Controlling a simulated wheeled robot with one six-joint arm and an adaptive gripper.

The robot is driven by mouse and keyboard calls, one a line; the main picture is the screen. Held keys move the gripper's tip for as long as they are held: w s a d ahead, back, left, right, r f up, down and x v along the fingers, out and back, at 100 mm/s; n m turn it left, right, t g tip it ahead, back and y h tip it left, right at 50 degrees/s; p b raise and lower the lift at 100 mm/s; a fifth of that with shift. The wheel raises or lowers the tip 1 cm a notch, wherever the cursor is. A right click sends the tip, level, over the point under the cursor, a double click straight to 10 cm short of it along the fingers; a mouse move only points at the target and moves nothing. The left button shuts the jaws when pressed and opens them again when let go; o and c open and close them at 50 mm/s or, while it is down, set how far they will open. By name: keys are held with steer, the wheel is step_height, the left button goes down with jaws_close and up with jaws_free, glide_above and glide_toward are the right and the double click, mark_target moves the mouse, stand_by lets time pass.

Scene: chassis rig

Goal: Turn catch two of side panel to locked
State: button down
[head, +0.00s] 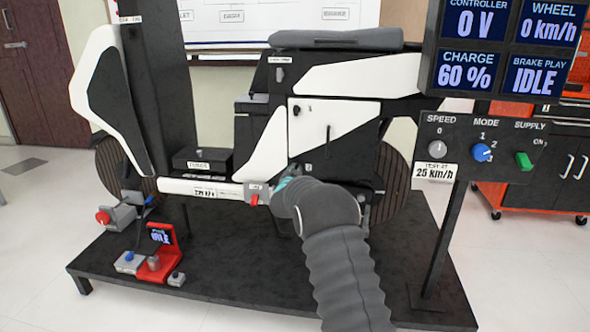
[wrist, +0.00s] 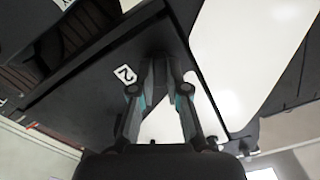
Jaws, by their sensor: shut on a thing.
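The side panel (head: 345,112) is a white and black plate on the bike's body, and it fills the wrist view (wrist: 85,75). Catch one (head: 297,110) is a small dark knob at the panel's upper left, beside a label 1. In the wrist view a label 2 (wrist: 125,73) sits on the panel just left of my fingertips. My gripper (wrist: 160,75) is shut on catch two, a dark part at the panel. The fingers mostly hide the catch, so its angle cannot be told. In the head view my gripper (head: 288,181) is largely covered by my arm.
A white bar with a red switch (head: 254,199) lies left of my gripper. A red stand (head: 160,255) with a small screen is on the black platform (head: 230,275). A control board (head: 480,150) with knobs stands at the right.

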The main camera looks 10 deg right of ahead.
steer(key=n+p, duration=0.1)
steer(key=n, duration=0.4)
steer(key=shift+n+p, duration=0.3)
steer(key=shift+p, duration=0.1)
stand_by(0.3)
steer(key=c, duration=1.2)
jaws_free()
steer(key=shift+o, duration=0.2)
steer(key=v, duration=1.2)
steer(key=shift+a, duration=0.1)
